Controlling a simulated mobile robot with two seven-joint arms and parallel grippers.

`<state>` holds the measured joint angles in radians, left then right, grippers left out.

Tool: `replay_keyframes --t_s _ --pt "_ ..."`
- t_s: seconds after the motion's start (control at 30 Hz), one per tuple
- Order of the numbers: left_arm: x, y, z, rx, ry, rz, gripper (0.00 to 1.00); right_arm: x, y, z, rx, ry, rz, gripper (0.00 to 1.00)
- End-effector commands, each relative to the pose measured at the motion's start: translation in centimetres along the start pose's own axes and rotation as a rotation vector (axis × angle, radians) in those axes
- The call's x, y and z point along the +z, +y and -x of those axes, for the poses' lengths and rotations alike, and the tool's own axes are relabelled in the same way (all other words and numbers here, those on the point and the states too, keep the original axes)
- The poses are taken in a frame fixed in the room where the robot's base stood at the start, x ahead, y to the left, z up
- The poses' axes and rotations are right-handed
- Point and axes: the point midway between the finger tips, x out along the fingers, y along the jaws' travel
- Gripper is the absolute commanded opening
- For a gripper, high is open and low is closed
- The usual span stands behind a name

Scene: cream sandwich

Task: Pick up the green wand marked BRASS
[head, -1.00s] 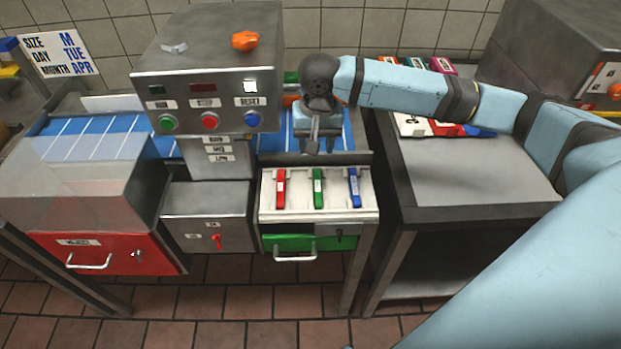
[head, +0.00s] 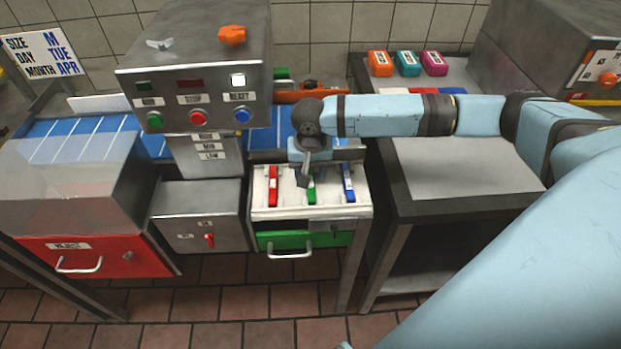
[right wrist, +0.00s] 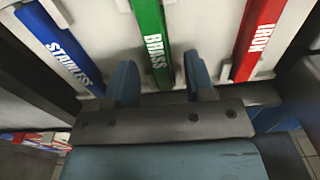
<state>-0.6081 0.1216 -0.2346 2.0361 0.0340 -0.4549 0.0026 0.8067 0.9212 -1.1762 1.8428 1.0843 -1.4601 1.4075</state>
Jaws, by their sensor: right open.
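The green wand marked BRASS (right wrist: 152,45) lies in a white rack (head: 290,204), between the red wand marked IRON (right wrist: 257,40) and the blue wand marked STAINLESS (right wrist: 62,45). In the head view the green wand (head: 311,192) is partly hidden by my right arm. My right gripper (right wrist: 158,82) is open above the rack. Its two fingers sit on either side of the green wand in the right wrist view, with clear gaps. Whether the fingertips are down at wand height is hard to tell. In the head view, the red wand (head: 272,186) and blue wand (head: 348,183) show too. My left gripper is out of view.
A control box (head: 195,75) with buttons stands left of the rack. A green drawer (head: 325,240) is below the rack. A side table (head: 450,172) on the right holds orange, teal and pink blocks at its back. A blue belt (head: 95,138) runs behind.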

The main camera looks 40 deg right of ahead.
Motion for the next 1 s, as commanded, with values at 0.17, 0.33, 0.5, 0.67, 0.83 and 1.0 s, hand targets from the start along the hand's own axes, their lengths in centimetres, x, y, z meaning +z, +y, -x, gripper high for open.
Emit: replay_keyframes --t_s 0.17,0.33,0.5,0.67,0.83,1.0 --pt "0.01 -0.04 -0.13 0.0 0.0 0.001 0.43 -0.02 0.06 -1.31 0.001 0.001 0.0 0.49" --pt "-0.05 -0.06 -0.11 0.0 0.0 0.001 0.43 -0.01 0.05 -1.31 0.0 0.001 0.0 0.49" --pt "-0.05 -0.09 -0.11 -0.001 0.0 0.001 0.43 0.0 0.06 -1.3 0.001 0.001 0.0 0.17" --pt "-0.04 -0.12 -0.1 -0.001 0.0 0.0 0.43 0.0 0.06 -1.29 0.001 0.001 0.0 0.0" --pt "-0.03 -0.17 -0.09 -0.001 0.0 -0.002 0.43 0.0 0.06 -1.27 0.001 0.001 0.0 0.0" --pt "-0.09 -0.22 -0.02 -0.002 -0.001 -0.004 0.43 0.0 0.05 -0.68 0.001 0.001 0.0 0.0"
